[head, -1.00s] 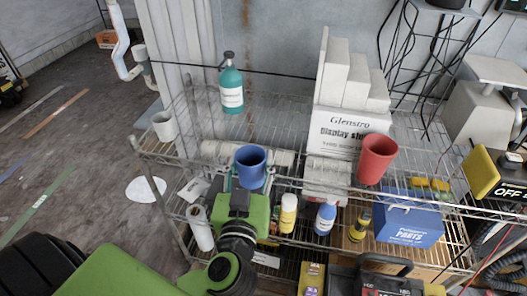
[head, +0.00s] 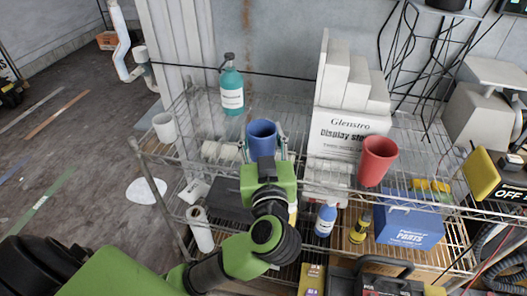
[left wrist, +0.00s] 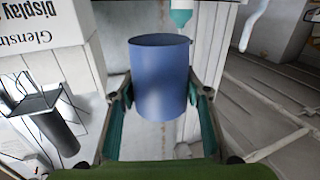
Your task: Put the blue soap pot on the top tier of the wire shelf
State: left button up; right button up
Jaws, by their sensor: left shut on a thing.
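The blue soap pot (head: 262,138) is held upright in my left gripper (head: 265,150). In the left wrist view the blue pot (left wrist: 160,75) sits between the two fingers (left wrist: 163,98), which close on its sides. In the head view the pot appears over the top tier of the wire shelf (head: 200,118), between a teal bottle and a white box. I cannot tell whether its base touches the wires; the gripper hides it. My right gripper is not in view.
The teal bottle (head: 232,86) stands behind the pot. The white display box (head: 345,135) and a red cup (head: 376,160) are to the right. A white cup (head: 165,127) is at the left end. Wires between white cup and bottle look partly clear.

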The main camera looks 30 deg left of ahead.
pick_arm(q)
jog(key=w+a+f, duration=0.2)
jog(key=w+f, duration=0.1)
jog(key=w, duration=0.1)
jog(key=w+a+f, duration=0.1)
jog(key=w+f, duration=0.2)
jog(key=w+a+f, duration=0.2)
jog(key=w+f, duration=0.1)
jog(key=w, duration=0.1)
jog(key=shift+w+a, duration=0.35)
jog(key=shift+w+a+f, duration=0.1)
jog(key=shift+w+f, duration=0.1)
jog(key=shift+f, duration=0.4)
jog(key=shift+w+a+f, duration=0.1)
jog(key=shift+w+f, duration=0.1)
jog(key=shift+f, duration=0.4)
jog(key=shift+f+p, duration=0.1)
jog(key=shift+p, duration=0.6)
jog(key=shift+f, duration=0.5)
